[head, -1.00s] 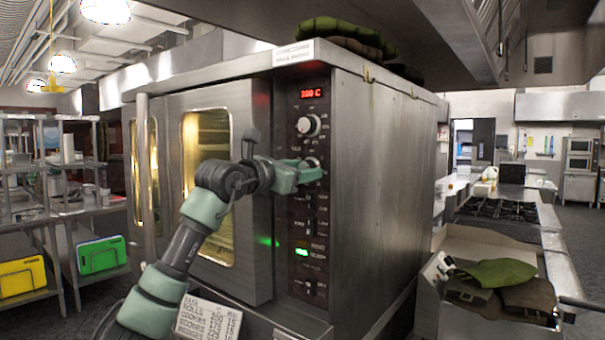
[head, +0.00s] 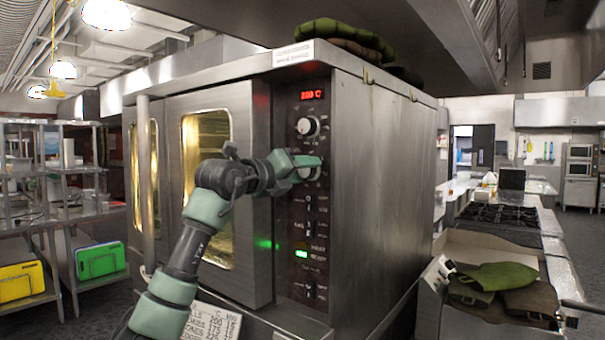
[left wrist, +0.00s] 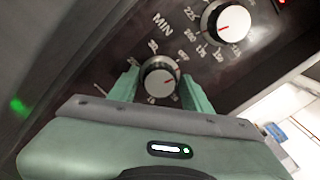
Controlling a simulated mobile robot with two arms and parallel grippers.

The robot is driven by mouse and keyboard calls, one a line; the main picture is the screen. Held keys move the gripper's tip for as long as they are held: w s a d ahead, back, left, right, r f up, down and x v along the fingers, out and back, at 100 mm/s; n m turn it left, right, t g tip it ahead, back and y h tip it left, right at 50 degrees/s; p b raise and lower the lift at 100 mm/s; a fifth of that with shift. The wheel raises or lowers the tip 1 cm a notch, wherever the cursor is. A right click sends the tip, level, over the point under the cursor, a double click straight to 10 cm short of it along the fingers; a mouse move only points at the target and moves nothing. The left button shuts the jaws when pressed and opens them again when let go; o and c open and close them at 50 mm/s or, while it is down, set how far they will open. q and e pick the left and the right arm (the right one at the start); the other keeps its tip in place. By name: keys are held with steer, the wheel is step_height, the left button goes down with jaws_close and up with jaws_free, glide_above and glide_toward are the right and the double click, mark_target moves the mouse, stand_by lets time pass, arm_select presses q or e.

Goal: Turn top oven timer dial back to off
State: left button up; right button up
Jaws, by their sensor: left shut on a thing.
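The timer dial (left wrist: 159,76) is a silver round knob with a red pointer line, beside the "MIN" lettering in the left wrist view. It sits on the dark control panel (head: 291,222) of the top oven (head: 372,170). My left gripper (left wrist: 163,88) has one green finger on each side of the dial and is shut on it. In the head view my left gripper (head: 312,166) reaches the panel from the left and partly hides the dial (head: 309,173). Which minute mark the pointer meets is too small to tell. My right gripper is not in view.
The temperature dial (head: 308,126) is just above, under a lit red display (head: 312,95); it is close to the fingers. A green lit switch (head: 302,254) is lower on the panel. The oven door (head: 250,240) is shut. A counter with folded cloths (head: 497,277) stands at right.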

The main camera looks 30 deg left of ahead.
arm_select(q)
steer(key=shift+f+n, duration=0.15)
steer(key=shift+n, duration=1.55)
steer(key=o, duration=1.1)
steer(key=shift+o, duration=0.2)
steer(key=shift+s, duration=0.1)
steer(key=shift+s+a+b, duration=0.1)
steer(key=shift+s+b, duration=0.2)
steer(key=shift+b, duration=0.1)
steer(key=s+b, duration=0.2)
steer(key=s, duration=0.5)
steer(key=shift+a, duration=0.25)
